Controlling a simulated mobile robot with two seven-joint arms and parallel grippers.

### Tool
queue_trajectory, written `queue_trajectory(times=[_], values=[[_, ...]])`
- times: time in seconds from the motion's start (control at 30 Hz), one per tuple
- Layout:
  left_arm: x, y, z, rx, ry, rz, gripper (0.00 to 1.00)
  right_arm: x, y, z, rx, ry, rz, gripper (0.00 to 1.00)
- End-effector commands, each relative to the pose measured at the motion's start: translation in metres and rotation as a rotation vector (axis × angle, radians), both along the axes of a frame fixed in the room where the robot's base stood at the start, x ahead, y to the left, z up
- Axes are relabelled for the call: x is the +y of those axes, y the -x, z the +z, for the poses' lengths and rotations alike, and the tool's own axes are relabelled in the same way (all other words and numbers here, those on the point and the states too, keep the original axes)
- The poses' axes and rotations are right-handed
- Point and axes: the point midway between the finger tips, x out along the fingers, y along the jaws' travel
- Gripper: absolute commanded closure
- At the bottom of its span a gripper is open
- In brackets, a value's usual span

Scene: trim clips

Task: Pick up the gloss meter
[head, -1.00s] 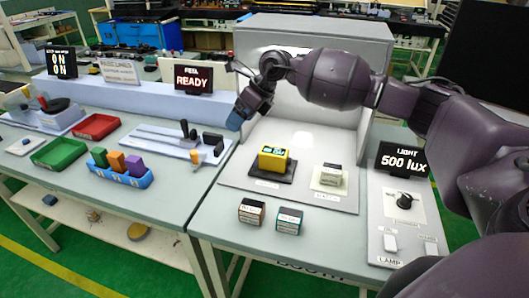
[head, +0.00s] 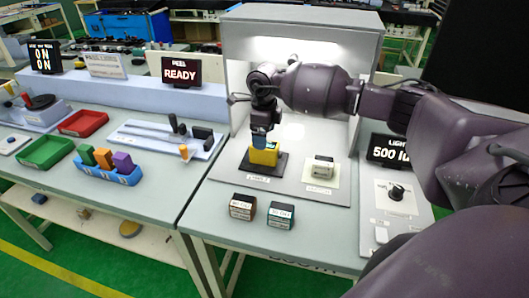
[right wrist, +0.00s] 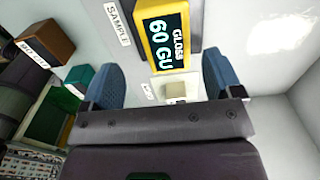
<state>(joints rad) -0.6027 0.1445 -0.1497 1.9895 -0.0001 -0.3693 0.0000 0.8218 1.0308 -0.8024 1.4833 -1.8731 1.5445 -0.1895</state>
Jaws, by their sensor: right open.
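The gloss meter (head: 264,156) is a yellow block on a dark sample plate (head: 258,171) inside the light booth. In the right wrist view the gloss meter (right wrist: 166,36) shows a dark display reading "GLOSS 60 GU". My right gripper (head: 259,141) is just above the meter in the head view and hides part of its top. In the right wrist view its blue fingertips (right wrist: 160,75) are spread wide and empty, with the meter ahead of the gap between them. My left gripper is not in view.
A pale block on a pad (head: 320,167) stands right of the meter. A brown-sided box (head: 243,207) and a teal-sided box (head: 281,214) stand in front. The booth wall (head: 234,85) rises at the left. A lamp panel (head: 385,210) lies at the right.

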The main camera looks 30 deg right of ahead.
Motion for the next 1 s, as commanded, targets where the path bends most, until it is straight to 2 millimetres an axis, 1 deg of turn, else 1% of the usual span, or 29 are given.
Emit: queue_trajectory(times=[0.17,0.3,0.43,0.53,0.77,0.87,1.0], values=[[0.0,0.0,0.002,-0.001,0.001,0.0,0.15,-0.002,-0.002,-0.015,0.001,-0.002,0.0,0.15],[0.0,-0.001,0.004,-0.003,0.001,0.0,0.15,-0.005,-0.005,-0.034,0.0,-0.001,-0.001,0.15],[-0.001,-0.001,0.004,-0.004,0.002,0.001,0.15,-0.005,-0.005,-0.049,0.001,-0.002,-0.001,0.15],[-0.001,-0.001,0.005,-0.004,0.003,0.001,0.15,-0.005,-0.005,-0.054,-0.002,-0.001,0.001,0.15],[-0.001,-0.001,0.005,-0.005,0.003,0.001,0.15,-0.005,-0.005,-0.054,-0.002,-0.001,0.001,0.15],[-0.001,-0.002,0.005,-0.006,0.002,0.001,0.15,-0.005,-0.005,-0.054,-0.002,-0.001,0.001,0.29],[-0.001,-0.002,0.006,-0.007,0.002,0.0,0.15,-0.005,-0.005,-0.054,-0.002,-0.001,0.001,0.5]])
